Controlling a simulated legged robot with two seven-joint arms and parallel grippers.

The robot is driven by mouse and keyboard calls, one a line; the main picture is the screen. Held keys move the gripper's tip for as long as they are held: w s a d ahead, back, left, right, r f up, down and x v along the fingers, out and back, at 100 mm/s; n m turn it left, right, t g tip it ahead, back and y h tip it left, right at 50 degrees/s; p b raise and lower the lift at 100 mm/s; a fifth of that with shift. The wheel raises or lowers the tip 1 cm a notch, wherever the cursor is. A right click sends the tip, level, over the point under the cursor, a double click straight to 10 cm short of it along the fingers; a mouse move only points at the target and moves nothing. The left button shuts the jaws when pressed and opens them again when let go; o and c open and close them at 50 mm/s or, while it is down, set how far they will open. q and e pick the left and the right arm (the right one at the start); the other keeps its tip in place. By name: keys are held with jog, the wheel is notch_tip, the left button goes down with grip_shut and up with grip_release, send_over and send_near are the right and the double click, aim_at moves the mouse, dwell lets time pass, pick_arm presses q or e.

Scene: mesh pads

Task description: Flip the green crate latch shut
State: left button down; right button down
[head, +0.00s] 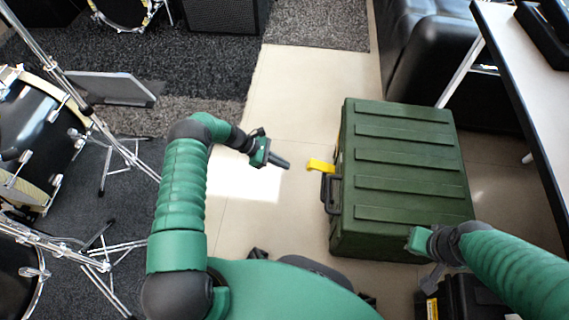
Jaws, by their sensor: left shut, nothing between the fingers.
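The green crate (405,168) stands on the floor right of centre, with ribs across its lid. Its yellow latch (320,165) sticks out to the left from the crate's left side, swung away from the body. My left gripper (282,161) is shut and empty, a short gap to the left of the latch's tip, apart from it. My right gripper (417,240) shows over the crate's near edge; its fingers are not clear, and I cannot tell if it touches the crate.
A black handle (328,192) is on the crate's left side, just nearer than the latch. A black case (460,298) sits at the near right. A drum kit (35,135) fills the left, a black sofa (430,55) and table (535,75) the right. Pale floor (265,220) is clear left of the crate.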

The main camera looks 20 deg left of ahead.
pick_arm(q)
jog(key=f+b+x, duration=0.1)
jog(key=b+x, duration=0.2)
jog(key=x, duration=0.4)
jog(key=r, duration=0.2)
jog(key=d+r+b, duration=0.1)
jog(key=r, duration=0.1)
jog(key=shift+w+r, duration=0.15)
jog(key=shift+r, duration=0.2)
